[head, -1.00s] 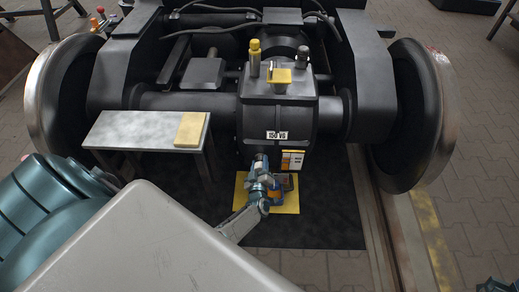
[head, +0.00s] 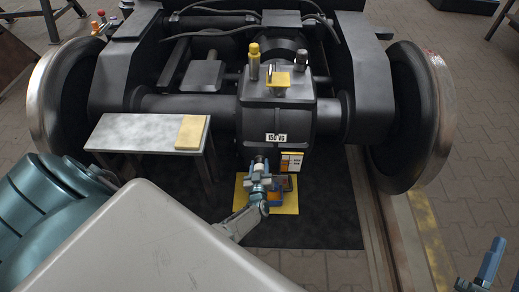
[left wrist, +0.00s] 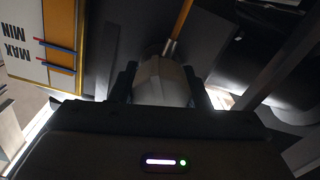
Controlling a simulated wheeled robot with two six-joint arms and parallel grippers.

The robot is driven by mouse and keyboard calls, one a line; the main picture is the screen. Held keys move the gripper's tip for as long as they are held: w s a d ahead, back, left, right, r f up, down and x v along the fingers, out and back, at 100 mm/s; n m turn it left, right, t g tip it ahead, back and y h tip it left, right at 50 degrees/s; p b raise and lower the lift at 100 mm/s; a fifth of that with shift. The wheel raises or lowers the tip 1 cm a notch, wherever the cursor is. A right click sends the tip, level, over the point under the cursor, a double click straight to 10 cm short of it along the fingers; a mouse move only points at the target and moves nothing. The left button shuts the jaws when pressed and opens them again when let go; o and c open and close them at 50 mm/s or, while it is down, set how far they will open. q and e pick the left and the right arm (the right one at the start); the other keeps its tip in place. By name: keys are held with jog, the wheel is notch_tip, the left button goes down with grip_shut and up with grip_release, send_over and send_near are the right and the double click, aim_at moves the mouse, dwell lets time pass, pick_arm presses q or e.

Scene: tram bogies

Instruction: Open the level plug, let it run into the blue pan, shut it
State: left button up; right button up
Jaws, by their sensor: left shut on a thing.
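The gearbox (head: 278,108) carries a "150 VG" label on its front. My left gripper (head: 260,165) is low in front of it, shut on the level plug, a pale faceted piece (left wrist: 162,80) in the left wrist view. An amber streak (left wrist: 183,22) runs from beside the plug to the picture's top edge, like running oil. I cannot tell whether the plug still touches its hole. My right gripper (head: 479,264) is at the lower right corner, apparently open and empty.
A MIN/MAX gauge card (head: 292,161) is beside the left gripper and shows upside down in the wrist view (left wrist: 48,42). The pan is on a yellow mat (head: 243,190). A bench (head: 135,132) with a yellow cloth (head: 192,132) stands left. Wheels flank the gearbox.

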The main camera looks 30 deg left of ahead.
pick_arm(q)
jog(key=o, duration=1)
jog(key=shift+s+d, duration=0.15)
jog(key=shift+s, duration=0.05)
jog(key=p+v, duration=0.2)
jog(key=v, duration=0.8)
jog(key=shift+s+d+f, duration=0.1)
jog(key=shift+d, duration=0.05)
pick_arm(e)
notch_tip(320, 180, down, 13)
jog(key=s+g, duration=0.2)
jog(key=g, duration=0.5)
jog(key=shift+a+r+m+g, duration=0.15)
jog(key=shift+a+m+g, duration=0.2)
jog(key=shift+m+g, duration=0.05)
